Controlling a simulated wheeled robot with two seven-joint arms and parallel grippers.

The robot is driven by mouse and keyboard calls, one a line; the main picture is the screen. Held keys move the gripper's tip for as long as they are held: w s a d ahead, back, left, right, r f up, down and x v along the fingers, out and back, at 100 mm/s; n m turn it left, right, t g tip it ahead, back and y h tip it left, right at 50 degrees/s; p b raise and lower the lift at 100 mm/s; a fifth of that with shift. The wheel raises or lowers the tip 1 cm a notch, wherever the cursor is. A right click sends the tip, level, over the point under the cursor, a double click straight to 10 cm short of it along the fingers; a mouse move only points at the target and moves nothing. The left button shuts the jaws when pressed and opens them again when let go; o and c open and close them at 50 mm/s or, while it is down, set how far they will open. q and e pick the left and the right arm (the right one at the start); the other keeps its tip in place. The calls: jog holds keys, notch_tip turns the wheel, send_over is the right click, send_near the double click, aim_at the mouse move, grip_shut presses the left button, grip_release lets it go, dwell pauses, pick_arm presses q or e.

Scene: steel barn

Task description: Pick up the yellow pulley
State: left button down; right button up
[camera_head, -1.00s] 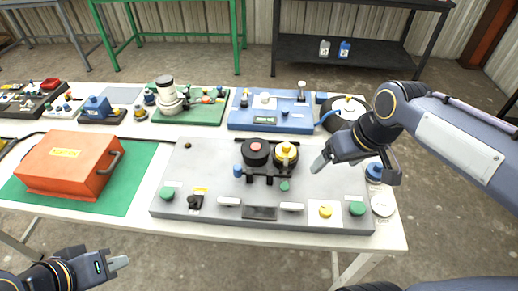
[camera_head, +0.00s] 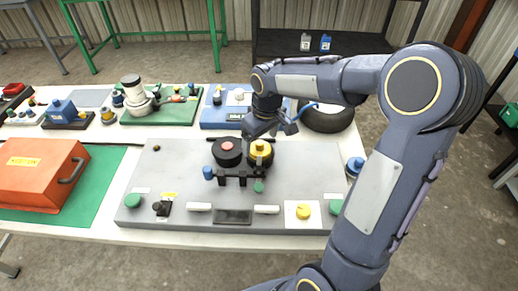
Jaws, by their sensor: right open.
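The yellow pulley (camera_head: 261,149) sits on a small dark mount on the grey test panel (camera_head: 170,165), right beside a black pulley with a red centre (camera_head: 227,149). My right gripper (camera_head: 269,131) is open, just above and behind the yellow pulley, pointing down, with one finger to each side. I cannot tell whether a finger touches the pulley. Nothing shows between the fingers. My left gripper is out of view.
An orange box (camera_head: 38,170) stands at left on a green mat (camera_head: 102,183). Behind the panel are a blue board (camera_head: 213,115), a green board (camera_head: 180,110) and a black tyre-like ring (camera_head: 328,120). Knobs and buttons line the panel's front.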

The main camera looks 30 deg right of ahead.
jog(key=shift+w+f, duration=0.2)
jog(key=shift+f, duration=0.95)
jog(key=c, duration=1.1)
jog(key=shift+r, duration=0.1)
